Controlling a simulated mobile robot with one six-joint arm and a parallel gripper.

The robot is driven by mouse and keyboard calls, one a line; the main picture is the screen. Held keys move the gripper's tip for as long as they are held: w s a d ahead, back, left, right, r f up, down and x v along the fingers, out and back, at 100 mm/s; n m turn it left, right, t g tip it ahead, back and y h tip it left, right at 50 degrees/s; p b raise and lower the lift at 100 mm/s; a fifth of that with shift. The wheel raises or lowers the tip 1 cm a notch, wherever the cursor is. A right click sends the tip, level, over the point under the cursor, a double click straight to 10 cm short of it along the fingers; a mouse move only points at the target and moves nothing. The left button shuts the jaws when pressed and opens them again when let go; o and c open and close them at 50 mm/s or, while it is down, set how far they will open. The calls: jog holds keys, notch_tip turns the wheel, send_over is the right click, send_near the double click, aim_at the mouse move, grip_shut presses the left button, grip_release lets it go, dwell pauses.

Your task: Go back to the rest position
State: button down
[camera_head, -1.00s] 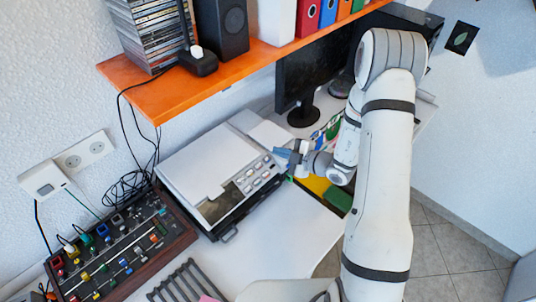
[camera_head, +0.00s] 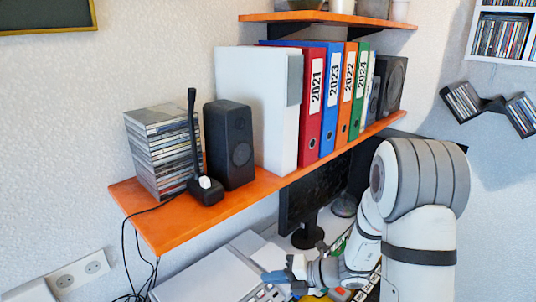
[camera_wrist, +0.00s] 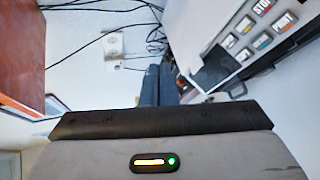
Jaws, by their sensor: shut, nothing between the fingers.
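My gripper (camera_head: 274,277) is low in the head view, at the end of my white arm. Its bluish fingers point left, by the right end of the printer (camera_head: 215,277). In the wrist view the two dark fingers (camera_wrist: 159,86) are together with nothing between them. The printer's panel (camera_wrist: 262,35) with its buttons shows at the right of the wrist view. The lower part of the printer and the desk under my gripper are mostly cut off in the head view.
An orange shelf (camera_head: 170,228) hangs above the printer, holding stacked CDs (camera_head: 165,150), a black speaker (camera_head: 229,145) and several binders (camera_head: 312,105). A monitor (camera_head: 312,190) stands behind my arm. Loose cables (camera_wrist: 85,45) hang by the wall.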

jog(key=s+d+r+n+g+h, duration=0.1)
jog(key=s+r+n+g+h, duration=0.15)
jog(key=s+n, duration=0.55)
jog(key=s+d+r+n+g+h, duration=0.1)
jog(key=s+d+r+n+h, duration=0.2)
jog(key=n, duration=0.8)
jog(key=s+d+r+n+t+h, duration=0.2)
jog(key=s+d+r+n+h, duration=0.1)
jog(key=n, duration=0.6)
jog(key=s+d+r+n+t+h+b, duration=0.1)
jog(key=s+d+r+n+h, duration=0.2)
jog(key=d+n, duration=0.3)
jog(key=s+n+h, duration=0.1)
jog(key=n, duration=0.2)
jog(key=shift+s+d+r+t+h+b, duration=0.25)
jog(key=shift+d+r+t+h+b, duration=0.05)
jog(key=shift+d+r+t+h, duration=0.1)
